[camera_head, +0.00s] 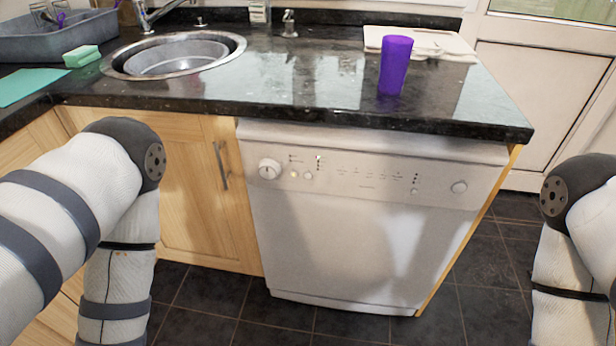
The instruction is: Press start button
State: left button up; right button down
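A white dishwasher (350,240) stands under the black granite counter, its door closed. Its control panel (370,174) runs along the top front. At the panel's left is a large round dial (269,168), with small round buttons (308,175) beside it. At the right end is a single round button (459,187). The labels are too small to read, so I cannot tell which is marked start. My two arms show at the left and right edges, bent downward and apart from the dishwasher. Both grippers are out of the frame.
The granite counter (290,95) juts out above the panel. A purple cup (395,66), a cutting board (428,42), a round sink (176,54) and a green-and-white sponge (82,56) are on top. A cupboard handle (221,166) sticks out left of the dishwasher. The dark tiled floor (330,322) is clear.

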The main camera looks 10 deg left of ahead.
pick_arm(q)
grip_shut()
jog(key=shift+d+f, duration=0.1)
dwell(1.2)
